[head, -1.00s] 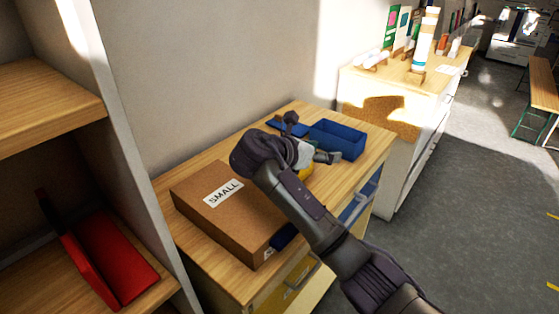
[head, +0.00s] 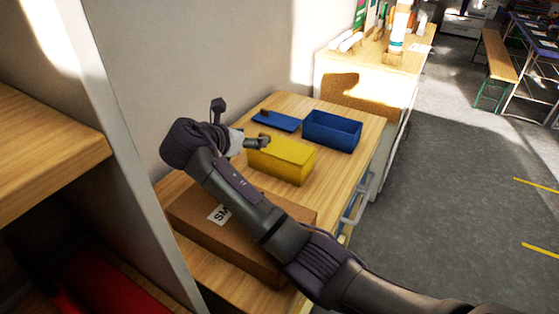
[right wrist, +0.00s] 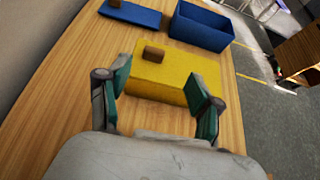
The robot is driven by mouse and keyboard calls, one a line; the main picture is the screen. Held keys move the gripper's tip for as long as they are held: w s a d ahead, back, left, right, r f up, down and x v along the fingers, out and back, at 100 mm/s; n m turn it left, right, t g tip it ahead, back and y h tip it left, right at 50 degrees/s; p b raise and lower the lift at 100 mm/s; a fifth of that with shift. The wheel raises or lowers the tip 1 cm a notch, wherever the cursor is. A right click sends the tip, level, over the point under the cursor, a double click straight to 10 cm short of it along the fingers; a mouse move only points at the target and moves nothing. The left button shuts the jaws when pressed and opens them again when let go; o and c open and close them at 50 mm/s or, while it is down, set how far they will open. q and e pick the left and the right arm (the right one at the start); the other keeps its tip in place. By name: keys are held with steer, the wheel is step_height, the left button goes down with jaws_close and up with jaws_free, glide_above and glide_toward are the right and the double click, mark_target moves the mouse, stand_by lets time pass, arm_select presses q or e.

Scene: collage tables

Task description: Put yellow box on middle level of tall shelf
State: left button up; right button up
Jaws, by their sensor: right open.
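The yellow box (head: 284,163) sits on the wooden cabinet top, behind the cardboard box. It has a small brown knob on its lid, seen in the right wrist view (right wrist: 155,53). My right gripper (head: 262,140) is at the near left part of the yellow box in the head view. In the right wrist view its two fingers (right wrist: 162,100) are spread apart, one on each side of the near part of the yellow box, with nothing clamped. A shelf (head: 50,150) with wooden boards stands at the left; only part of it shows. My left gripper is out of view.
A cardboard box (head: 190,212) labelled SMALL lies under my right arm. An open blue box (head: 332,131) and its flat blue lid (head: 277,121) are beyond the yellow box. A red object (head: 105,280) lies on a lower shelf board. The wall (head: 200,60) is close behind.

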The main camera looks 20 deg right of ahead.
steer(key=x, duration=0.8)
steer(key=shift+w+a, duration=0.25)
steer(key=shift+w, duration=0.1)
jaws_close()
